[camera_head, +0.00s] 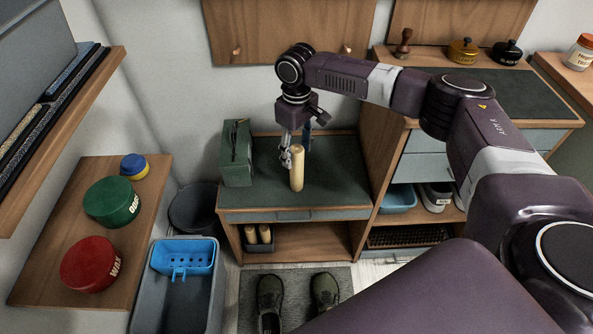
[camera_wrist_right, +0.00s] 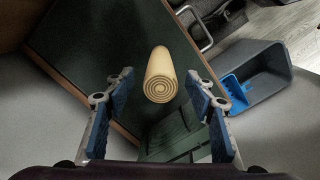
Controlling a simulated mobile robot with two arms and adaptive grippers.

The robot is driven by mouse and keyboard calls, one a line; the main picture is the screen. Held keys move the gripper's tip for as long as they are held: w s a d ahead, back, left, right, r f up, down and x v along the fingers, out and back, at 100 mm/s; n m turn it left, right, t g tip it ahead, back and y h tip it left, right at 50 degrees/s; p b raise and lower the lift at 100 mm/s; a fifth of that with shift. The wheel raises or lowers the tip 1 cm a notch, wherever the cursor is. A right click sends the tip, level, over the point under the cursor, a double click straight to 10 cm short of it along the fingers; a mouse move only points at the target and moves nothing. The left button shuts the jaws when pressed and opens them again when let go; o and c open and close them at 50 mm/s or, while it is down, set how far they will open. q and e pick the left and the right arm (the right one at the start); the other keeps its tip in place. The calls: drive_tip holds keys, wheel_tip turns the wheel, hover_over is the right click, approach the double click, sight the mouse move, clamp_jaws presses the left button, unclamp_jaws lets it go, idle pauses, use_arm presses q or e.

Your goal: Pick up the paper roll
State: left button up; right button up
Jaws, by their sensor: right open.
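The paper roll (camera_head: 297,168) is a tan cylinder standing upright on the dark green top of the low cabinet (camera_head: 340,182). In the right wrist view the paper roll (camera_wrist_right: 160,78) shows its spiral end, ahead of and between the blue-padded fingers. My right gripper (camera_head: 293,150) is open, just above and behind the roll in the head view. In the right wrist view the gripper (camera_wrist_right: 158,118) has its fingers spread wide with nothing between the tips. I cannot tell whether a finger touches the roll. My left gripper is not in view.
A green box (camera_head: 236,165) stands left of the roll. A taller cabinet (camera_head: 367,170) rises close on the right. A grey bin with a blue basket (camera_head: 183,256) and a pair of shoes (camera_head: 270,295) are on the floor. The cabinet top right of the roll is clear.

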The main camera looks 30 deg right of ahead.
drive_tip(key=shift+f, duration=0.65)
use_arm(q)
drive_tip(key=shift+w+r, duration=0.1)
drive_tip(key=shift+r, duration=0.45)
use_arm(e)
drive_tip(key=shift+c, duration=0.4)
drive_tip(key=c, duration=1)
drive_tip(key=shift+o, duration=0.2)
drive_tip(key=shift+r, duration=0.1)
